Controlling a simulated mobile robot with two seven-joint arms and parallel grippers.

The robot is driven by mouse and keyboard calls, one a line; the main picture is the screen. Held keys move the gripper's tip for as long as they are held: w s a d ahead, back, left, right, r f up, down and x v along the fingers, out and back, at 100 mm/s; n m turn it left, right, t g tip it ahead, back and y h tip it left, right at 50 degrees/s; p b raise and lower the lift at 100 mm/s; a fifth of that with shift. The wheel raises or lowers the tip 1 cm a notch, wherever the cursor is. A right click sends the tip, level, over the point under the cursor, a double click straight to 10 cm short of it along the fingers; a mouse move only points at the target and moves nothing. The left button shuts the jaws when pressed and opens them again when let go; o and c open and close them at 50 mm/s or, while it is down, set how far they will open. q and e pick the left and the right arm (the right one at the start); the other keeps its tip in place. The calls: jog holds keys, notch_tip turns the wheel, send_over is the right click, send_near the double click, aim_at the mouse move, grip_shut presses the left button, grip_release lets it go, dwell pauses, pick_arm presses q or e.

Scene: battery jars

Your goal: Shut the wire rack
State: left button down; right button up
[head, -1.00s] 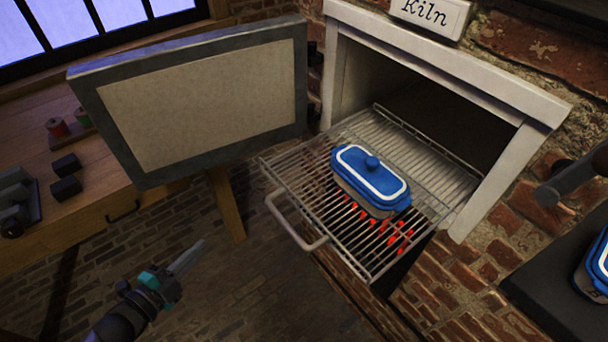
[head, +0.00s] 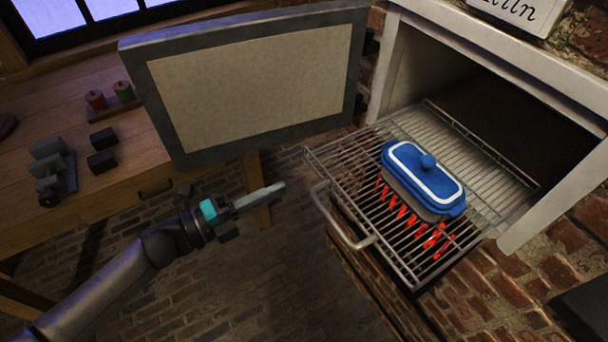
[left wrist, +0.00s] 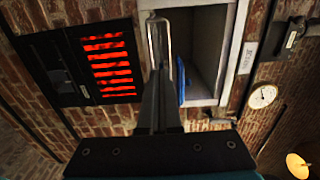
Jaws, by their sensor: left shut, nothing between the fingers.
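The wire rack (head: 372,215) is pulled out of the kiln (head: 410,52), with its back part inside the opening. A blue lidded dish (head: 425,178) with a white band stands on it. The rack's front handle (head: 343,220) faces my left gripper (head: 280,187), which is shut and empty, to the left of the handle and apart from it. In the left wrist view the shut fingers (left wrist: 160,85) point toward the kiln opening, with the handle (left wrist: 161,45) near their tips and a blue edge of the dish beside them. My right gripper is not in view.
The kiln door (head: 250,85) stands open to the left of the opening. A wooden workbench (head: 130,185) with dark blocks and spools is behind it at the left. Red glowing bars (left wrist: 108,65) show beneath the rack. Brick floor (head: 270,290) in front is clear.

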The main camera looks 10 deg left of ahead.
aim_at(318, 171)
pick_arm(q)
jog(key=x, duration=0.7)
jog(key=shift+d, duration=0.1)
